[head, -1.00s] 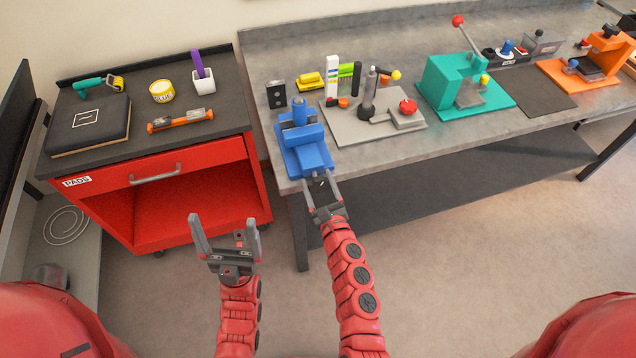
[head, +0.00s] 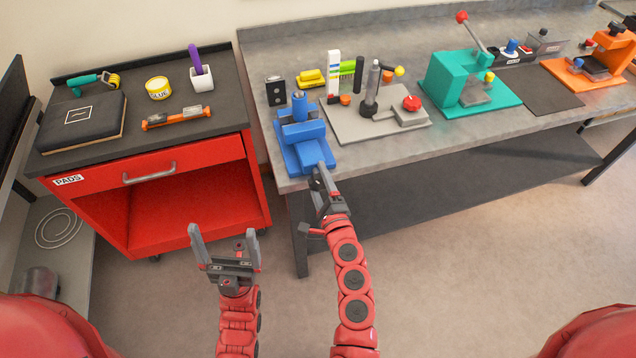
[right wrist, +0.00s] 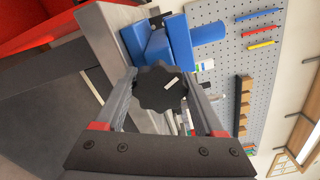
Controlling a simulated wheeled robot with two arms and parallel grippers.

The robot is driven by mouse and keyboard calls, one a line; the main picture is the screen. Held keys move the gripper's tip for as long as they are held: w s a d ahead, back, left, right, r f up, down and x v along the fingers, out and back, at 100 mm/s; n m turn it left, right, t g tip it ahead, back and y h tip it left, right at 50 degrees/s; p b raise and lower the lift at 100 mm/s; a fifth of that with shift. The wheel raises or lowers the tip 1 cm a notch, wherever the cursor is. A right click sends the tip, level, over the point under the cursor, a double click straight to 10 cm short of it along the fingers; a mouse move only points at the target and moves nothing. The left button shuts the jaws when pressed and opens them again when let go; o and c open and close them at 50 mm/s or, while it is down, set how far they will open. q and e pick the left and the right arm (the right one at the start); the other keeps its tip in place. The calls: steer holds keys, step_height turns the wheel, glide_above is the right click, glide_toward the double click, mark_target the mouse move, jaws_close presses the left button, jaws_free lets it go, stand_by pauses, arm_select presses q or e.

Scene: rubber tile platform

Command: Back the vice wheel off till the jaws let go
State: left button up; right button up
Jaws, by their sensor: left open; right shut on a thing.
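The blue vice (head: 303,133) stands at the left front corner of the workbench. It also shows in the right wrist view (right wrist: 181,42), sideways. Its black lobed wheel (right wrist: 160,88), with a white mark on its face, is at the vice's near end. My right gripper (head: 320,172) is at the bench's front edge and shut on the wheel, one finger on either side of it. In the head view the wheel is hidden by the gripper. I cannot tell whether anything is between the vice jaws. My left gripper (head: 222,232) is open and empty, in front of the red cabinet.
The red cabinet (head: 95,205) stands left of the workbench (head: 450,140). A grey plate with a red-knobbed clamp (head: 375,120) lies right of the vice. A teal press (head: 455,78) and an orange fixture (head: 590,68) stand farther right. The floor in front is clear.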

steer(key=n, duration=0.2)
steer(key=n+b, duration=0.1)
steer(key=shift+d+f+n+b, duration=0.2)
steer(key=shift+n+b, duration=0.1)
steer(key=shift+n, duration=0.1)
steer(key=n+b, duration=0.1)
steer(key=n, duration=0.1)
steer(key=shift+r+n, duration=0.15)
steer(key=shift+n, duration=0.15)
steer(key=n, duration=0.4)
steer(key=shift+r+b, duration=0.2)
steer(key=shift+b, duration=0.2)
steer(key=shift+w+r+n, duration=0.1)
steer(key=shift+r+n, duration=0.1)
steer(key=shift+n, duration=1.5)
steer(key=o, duration=1.4)
steer(key=shift+d, duration=0.1)
steer(key=shift+c, duration=0.2)
steer(key=shift+f, duration=0.15)
